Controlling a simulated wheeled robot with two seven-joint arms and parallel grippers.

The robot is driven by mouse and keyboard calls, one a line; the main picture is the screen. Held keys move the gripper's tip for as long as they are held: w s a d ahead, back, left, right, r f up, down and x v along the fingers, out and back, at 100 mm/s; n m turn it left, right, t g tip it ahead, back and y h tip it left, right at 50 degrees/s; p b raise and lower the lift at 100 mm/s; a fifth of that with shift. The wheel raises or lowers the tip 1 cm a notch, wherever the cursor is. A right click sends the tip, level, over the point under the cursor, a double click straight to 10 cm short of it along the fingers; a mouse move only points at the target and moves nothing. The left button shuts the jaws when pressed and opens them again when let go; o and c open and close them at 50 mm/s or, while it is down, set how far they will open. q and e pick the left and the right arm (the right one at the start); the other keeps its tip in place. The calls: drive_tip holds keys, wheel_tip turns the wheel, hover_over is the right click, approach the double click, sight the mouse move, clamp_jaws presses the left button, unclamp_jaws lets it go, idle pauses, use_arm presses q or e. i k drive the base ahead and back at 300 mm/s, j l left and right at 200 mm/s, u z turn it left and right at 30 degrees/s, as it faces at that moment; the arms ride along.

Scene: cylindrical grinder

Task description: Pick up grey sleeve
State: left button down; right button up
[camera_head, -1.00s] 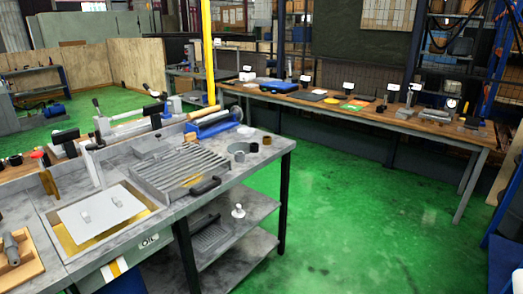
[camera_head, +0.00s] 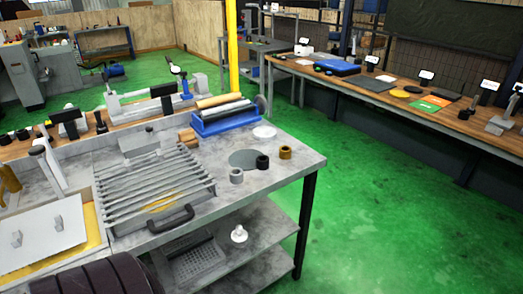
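The grey sleeve (camera_head: 236,176) is a short, hollow cylinder. It stands upright on the grey metal workbench (camera_head: 290,178), toward its right end. A black sleeve (camera_head: 262,162) and a brass-coloured sleeve (camera_head: 285,152) stand behind it to the right, in a slanting row. The grey sleeve looks apart from both, and nothing covers it. Neither of my grippers shows in the head view.
A slatted grey rack (camera_head: 150,197) with a black handle (camera_head: 171,219) lies left of the sleeves. A blue tray (camera_head: 225,121) with rollers and a white disc (camera_head: 264,132) are behind. A long wooden table (camera_head: 400,102) stands beyond the green floor (camera_head: 375,225).

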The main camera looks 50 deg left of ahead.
sight(236, 176)
drive_tip(key=i+l+u, duration=0.1)
drive_tip(key=i+u, duration=0.35)
drive_tip(key=i+l+u, duration=0.25)
drive_tip(key=u, duration=0.2)
drive_tip(key=i, duration=0.15)
